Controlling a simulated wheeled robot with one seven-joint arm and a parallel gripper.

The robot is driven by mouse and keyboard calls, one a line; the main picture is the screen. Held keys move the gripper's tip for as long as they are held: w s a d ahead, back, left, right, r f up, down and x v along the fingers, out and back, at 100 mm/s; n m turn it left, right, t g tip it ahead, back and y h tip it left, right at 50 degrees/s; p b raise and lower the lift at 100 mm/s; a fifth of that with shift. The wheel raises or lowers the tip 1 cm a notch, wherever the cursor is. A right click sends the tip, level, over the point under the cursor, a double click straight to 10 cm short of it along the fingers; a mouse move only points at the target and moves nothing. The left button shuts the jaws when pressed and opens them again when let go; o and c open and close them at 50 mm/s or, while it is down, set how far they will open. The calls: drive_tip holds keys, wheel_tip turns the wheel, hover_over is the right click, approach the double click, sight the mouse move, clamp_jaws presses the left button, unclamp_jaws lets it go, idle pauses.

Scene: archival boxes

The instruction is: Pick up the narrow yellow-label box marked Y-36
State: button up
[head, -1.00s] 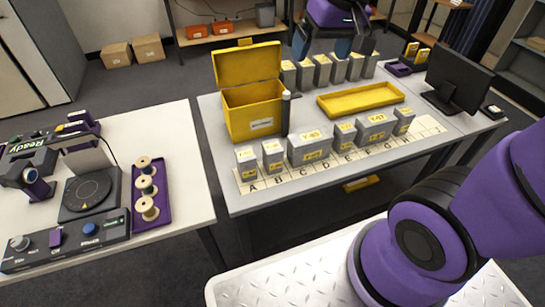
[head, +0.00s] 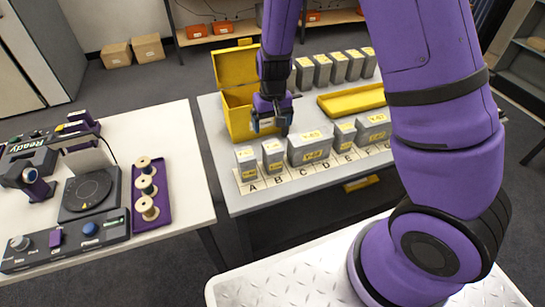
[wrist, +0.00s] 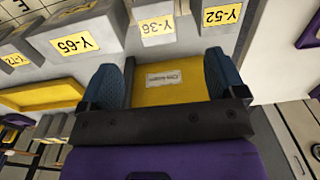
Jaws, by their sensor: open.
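The narrow grey Y-36 box (wrist: 156,32) with a yellow label stands at the top of the wrist view, just beyond my fingertips. By its place between its neighbours, it is the second box from the left in the front row (head: 273,156), near letter B in the head view. My gripper (head: 271,127) points down above and slightly behind that box. Its blue fingers (wrist: 165,84) are open and apart, with nothing held between them. The yellow bin and its label show through the gap.
Narrow box Y-52 (wrist: 216,30) and wide box Y-65 (wrist: 78,40) stand on either side of Y-36. The open yellow bin (head: 237,117) is close behind my gripper. A yellow tray (head: 350,100) and a back row of grey boxes (head: 322,70) are farther right.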

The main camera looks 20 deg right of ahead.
sight(273, 146)
wheel_tip(273, 146, down, 7)
drive_tip(key=shift+w+f, duration=0.1)
drive_tip(key=shift+w+d+f, duration=0.1)
drive_tip(key=shift+d+f, duration=0.05)
drive_tip(key=shift+f, duration=2.7)
drive_tip(key=shift+c, duration=0.2)
drive_tip(key=c, duration=1.1)
